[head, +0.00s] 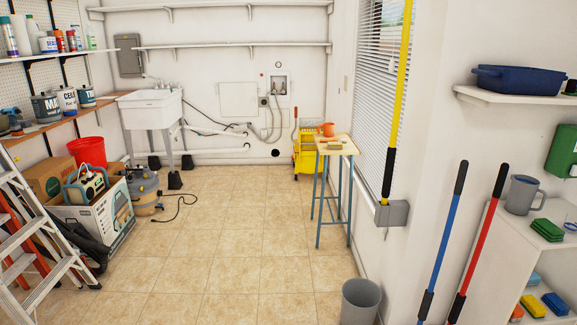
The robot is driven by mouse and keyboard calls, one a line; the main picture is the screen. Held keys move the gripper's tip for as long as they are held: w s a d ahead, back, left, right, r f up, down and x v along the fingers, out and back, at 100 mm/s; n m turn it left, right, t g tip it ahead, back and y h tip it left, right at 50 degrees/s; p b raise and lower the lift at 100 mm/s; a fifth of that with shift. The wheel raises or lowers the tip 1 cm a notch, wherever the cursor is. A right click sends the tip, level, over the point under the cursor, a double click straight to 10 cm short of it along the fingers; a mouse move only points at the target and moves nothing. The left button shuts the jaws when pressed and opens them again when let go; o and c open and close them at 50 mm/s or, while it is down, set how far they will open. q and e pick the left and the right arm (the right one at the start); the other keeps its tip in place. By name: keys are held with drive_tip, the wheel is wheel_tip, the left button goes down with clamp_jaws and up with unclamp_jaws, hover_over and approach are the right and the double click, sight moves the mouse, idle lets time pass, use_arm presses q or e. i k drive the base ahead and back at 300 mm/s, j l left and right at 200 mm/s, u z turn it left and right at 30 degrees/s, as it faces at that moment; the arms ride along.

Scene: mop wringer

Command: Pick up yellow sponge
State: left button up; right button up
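A small yellow block (533,306), which looks like a sponge, lies on the lower shelf of the white shelf unit at the right, between blue blocks. Part of another yellow-orange piece (517,312) shows just left of it. A small tan-yellow block (334,146) also lies on the narrow stand by the window wall; it is too small to tell whether it is a sponge. Neither of my grippers is in view.
The narrow stand (337,140) with blue legs holds an orange cup; a yellow mop bucket (304,157) is behind it. A grey bin (360,301) and long-handled tools (443,242) stand at the right. A stepladder (38,235) and boxes line the left. The middle tiled floor is clear.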

sight(331, 145)
drive_tip(key=i+u, duration=0.15)
drive_tip(key=i, duration=0.55)
drive_tip(key=i+l+u, duration=0.15)
drive_tip(key=i, duration=0.55)
drive_tip(key=i+u, duration=0.3)
drive_tip(key=i, duration=1.2)
drive_tip(key=i+z, duration=0.3)
drive_tip(key=i, duration=0.4)
drive_tip(key=i+j+z, duration=0.25)
drive_tip(key=i, duration=0.45)
drive_tip(key=i+l+z, duration=0.1)
drive_tip(key=i+z, duration=0.75)
drive_tip(key=i+j+z, duration=0.15)
drive_tip(key=z, duration=0.3)
drive_tip(key=i+j+z, duration=0.1)
drive_tip(key=i+z, duration=0.3)
drive_tip(key=i+j+z, duration=0.2)
drive_tip(key=z, duration=0.15)
drive_tip(key=i+j+z, duration=0.25)
drive_tip(key=z, duration=0.15)
